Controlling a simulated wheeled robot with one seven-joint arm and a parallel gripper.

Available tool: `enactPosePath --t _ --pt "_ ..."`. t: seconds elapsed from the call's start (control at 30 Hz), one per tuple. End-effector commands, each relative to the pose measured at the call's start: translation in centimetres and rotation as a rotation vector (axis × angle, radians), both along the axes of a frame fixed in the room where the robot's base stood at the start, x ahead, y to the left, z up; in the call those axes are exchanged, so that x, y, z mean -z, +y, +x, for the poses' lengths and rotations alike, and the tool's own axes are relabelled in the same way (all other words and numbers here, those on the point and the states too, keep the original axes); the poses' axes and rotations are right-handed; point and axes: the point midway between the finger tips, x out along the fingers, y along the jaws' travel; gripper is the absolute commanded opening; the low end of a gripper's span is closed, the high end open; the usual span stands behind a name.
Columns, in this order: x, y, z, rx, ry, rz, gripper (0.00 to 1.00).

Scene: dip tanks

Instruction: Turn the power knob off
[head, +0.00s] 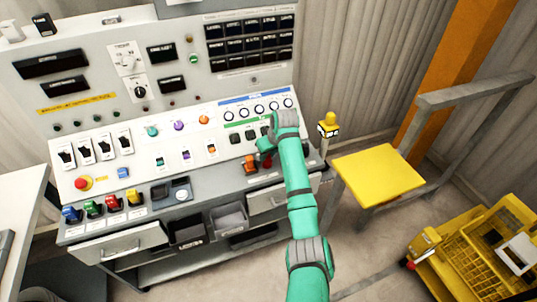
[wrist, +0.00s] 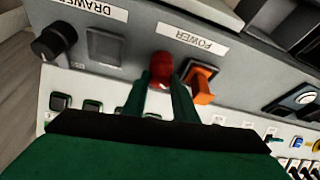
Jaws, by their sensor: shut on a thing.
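On the front strip of the sloped control panel, a red knob (wrist: 161,66) and an orange switch (wrist: 202,80) sit side by side by a POWER label (wrist: 187,36), upside down in the wrist view. My gripper (wrist: 162,88) has its two green fingers on either side of the red knob, shut on it. The orange switch is just outside the fingers, its handle tilted. In the head view my gripper (head: 265,150) reaches the panel's right part; the orange switch (head: 249,162) shows left of it, and the red knob (head: 267,162) is partly hidden.
A black knob (wrist: 54,42) by a DRAWER label lies on the other side of the red knob. Open drawers (head: 118,244) and bins (head: 228,219) jut out below the panel. A yellow-topped stand (head: 378,172) and a yellow cart (head: 462,258) stand to the right.

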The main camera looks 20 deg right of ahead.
Motion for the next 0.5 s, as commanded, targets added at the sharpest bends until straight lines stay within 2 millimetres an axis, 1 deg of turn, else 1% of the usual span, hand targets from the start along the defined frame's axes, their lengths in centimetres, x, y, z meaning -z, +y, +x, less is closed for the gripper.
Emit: enactPosePath --t 0.5 --pt "-0.11 0.50 0.14 0.490 -0.004 -0.001 0.03"
